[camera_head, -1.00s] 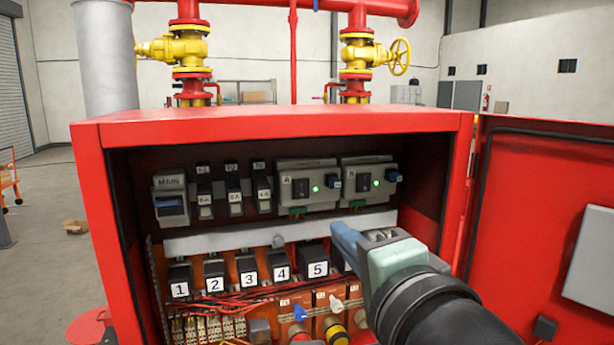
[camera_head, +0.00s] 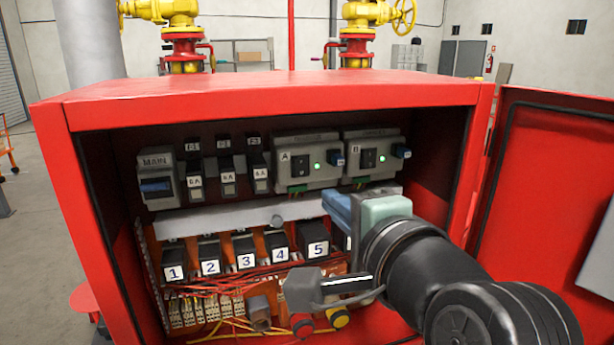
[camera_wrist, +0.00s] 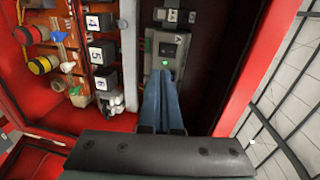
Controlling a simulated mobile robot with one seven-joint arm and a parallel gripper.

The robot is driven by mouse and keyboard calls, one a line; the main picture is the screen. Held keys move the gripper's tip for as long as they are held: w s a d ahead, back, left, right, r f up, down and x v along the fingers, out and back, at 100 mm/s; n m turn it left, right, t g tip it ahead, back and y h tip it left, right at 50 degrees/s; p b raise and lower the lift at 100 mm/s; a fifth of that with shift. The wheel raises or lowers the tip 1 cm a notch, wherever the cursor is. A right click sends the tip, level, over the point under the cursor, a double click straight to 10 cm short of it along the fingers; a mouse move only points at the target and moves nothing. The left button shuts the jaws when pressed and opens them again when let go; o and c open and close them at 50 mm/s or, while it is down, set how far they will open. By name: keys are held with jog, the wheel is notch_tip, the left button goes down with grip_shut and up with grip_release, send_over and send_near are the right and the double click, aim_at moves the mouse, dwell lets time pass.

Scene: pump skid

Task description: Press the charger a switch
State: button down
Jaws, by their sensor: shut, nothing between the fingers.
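Charger A (camera_head: 325,179) is a grey unit on the upper row inside the red cabinet, marked with a letter A. Its dark switch (camera_head: 299,167) sits left of a lit green light. Charger B (camera_head: 368,138) is a similar unit just to its right, also lit green. My gripper (camera_head: 338,208) is shut and empty, its blue fingers below the two chargers and apart from them in the head view.
The red cabinet (camera_head: 270,92) frames the space, with its open door (camera_head: 545,180) at the right. A MAIN switch (camera_head: 157,187) and several small breakers stand left of the chargers. Numbered black blocks (camera_head: 318,238), red wires and coloured knobs lie below.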

aim_at(301, 177)
jog(key=p+x, duration=0.4)
jog(key=x, duration=0.7)
jog(key=shift+r, duration=0.1)
jog(key=shift+w, duration=0.1)
jog(key=b, duration=0.1)
jog(key=f+t+b, duration=0.1)
jog(key=shift+w+a+f+b, duration=0.1)
jog(key=shift+w+a+b, duration=0.1)
jog(key=shift+b, duration=0.2)
jog(key=shift+d+r+b, duration=0.1)
jog(key=shift+r+b, duration=0.15)
jog(key=shift+b, duration=0.05)
jog(key=shift+r+p, duration=0.25)
jog(key=shift+p, duration=0.05)
jog(key=shift+f, duration=0.15)
